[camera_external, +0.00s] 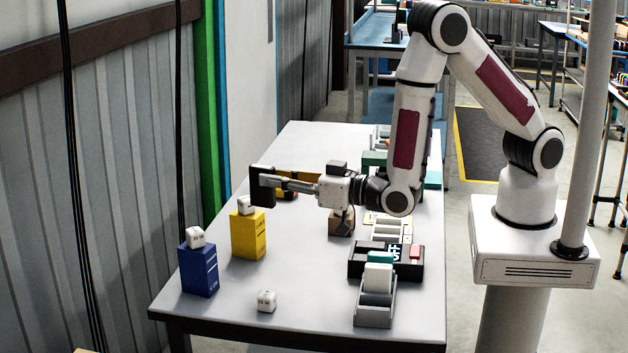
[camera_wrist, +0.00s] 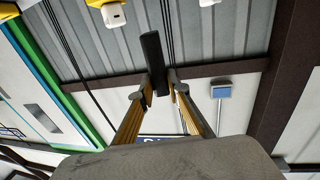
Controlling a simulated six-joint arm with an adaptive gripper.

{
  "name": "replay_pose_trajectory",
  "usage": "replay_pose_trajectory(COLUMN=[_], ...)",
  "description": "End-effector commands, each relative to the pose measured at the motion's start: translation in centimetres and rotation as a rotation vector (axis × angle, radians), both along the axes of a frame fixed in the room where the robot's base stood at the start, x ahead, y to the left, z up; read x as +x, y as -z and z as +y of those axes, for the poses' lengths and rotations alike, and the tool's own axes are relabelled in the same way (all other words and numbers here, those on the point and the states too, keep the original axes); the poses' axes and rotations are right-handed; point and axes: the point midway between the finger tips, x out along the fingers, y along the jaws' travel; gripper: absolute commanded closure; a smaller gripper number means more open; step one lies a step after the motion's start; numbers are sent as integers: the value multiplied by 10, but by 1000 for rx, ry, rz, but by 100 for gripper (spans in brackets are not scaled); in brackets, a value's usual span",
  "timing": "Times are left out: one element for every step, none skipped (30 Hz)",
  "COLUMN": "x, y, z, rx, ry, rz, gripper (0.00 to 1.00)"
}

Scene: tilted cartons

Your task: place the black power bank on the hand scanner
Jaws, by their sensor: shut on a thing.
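The black power bank (camera_external: 262,187) is held upright at the tip of my gripper (camera_external: 276,184), above the table's left part. In the wrist view the power bank (camera_wrist: 153,62) is a dark slab between the two fingertips (camera_wrist: 161,85). My gripper is shut on it and reaches level to the left. A yellow and black item (camera_external: 300,176), perhaps the hand scanner, lies behind and below the fingers. The gripper hides part of it, so I cannot tell its whole shape.
A yellow carton (camera_external: 248,236) and a blue carton (camera_external: 199,271) each bear a white cube. Another white cube (camera_external: 266,301) lies on the table (camera_external: 310,310). A brown box (camera_external: 341,222), a black tray (camera_external: 360,259) and a grey bin (camera_external: 375,310) stand to the right.

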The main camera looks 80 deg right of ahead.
Motion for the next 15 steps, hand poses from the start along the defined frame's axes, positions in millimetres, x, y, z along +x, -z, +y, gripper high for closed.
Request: replay_pose_trajectory(x=[7,11,15,18,22,26,29,33,37,40,43,47,49,52,56], y=[-1,-1,-1,-1,-1,-2,-2,-2,-3,-3,-3,-3,-3,-4,-4], z=[-10,-14,-20,-25,-30,-36,-41,-46,-52,-58,-63,-70,-75,-81,-88], rx=[1,1,0,0,0,0,0,0,1,1,1,0,0,0,1], ry=[9,13,16,19,22,26,28,32,34,39,40,45,47,50,54], rz=[-1,-1,-1,-1,-1,-2,-2,-2,-2,-2,-1,-1,-2,-2,-2], gripper=[100,100,100,100,100,100,100,100,100,100,100,100,100,100,100])
